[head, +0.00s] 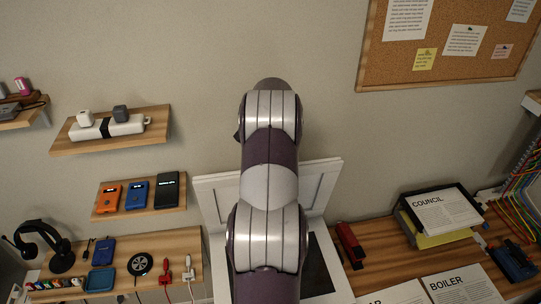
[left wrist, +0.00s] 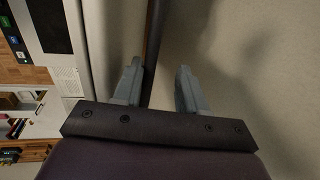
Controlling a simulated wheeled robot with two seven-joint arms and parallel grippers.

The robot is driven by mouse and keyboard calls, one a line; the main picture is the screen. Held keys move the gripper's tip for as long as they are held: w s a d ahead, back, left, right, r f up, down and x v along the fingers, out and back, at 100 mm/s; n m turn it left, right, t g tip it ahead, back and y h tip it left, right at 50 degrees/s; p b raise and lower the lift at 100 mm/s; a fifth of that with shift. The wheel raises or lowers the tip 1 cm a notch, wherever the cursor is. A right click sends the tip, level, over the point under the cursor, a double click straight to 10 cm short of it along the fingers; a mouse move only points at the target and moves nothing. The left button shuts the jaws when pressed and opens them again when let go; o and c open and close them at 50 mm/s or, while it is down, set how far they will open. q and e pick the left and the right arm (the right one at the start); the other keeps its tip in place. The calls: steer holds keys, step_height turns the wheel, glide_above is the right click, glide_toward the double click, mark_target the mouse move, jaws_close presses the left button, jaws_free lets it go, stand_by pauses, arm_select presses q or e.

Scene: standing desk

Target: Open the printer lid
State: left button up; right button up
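The white printer (head: 335,262) stands on the desk, mostly hidden behind my arm in the head view. Its white lid (head: 322,185) shows as a raised panel leaning toward the wall, on both sides of the arm. A dark flat surface (head: 317,268) shows below it. The left wrist view shows white printer parts (left wrist: 88,60) with a dark panel at the left. My left gripper (left wrist: 155,85) is open there, its two grey fingers apart, and a dark brown strip (left wrist: 153,35) appears behind them. I cannot tell if the fingers touch anything. My right gripper is in neither view.
Wall shelves (head: 140,210) with small devices are at the left. A paper tray (head: 440,212), a red stapler-like object (head: 349,243) and labelled sheets (head: 460,288) lie on the desk at the right. A corkboard (head: 447,60) hangs above. Bare wall surrounds the arm's upper end.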

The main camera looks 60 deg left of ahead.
arm_select(q)
steer(key=r, duration=0.4)
steer(key=d+r, duration=0.1)
steer(key=r, duration=0.1)
steer(key=shift+s+r, duration=0.2)
steer(key=shift+r, duration=0.1)
steer(key=shift+s+d+r, duration=0.1)
steer(key=shift+d+r, duration=0.15)
steer(key=shift+r, duration=0.2)
steer(key=shift+f, duration=0.1)
steer(key=shift+a, duration=0.1)
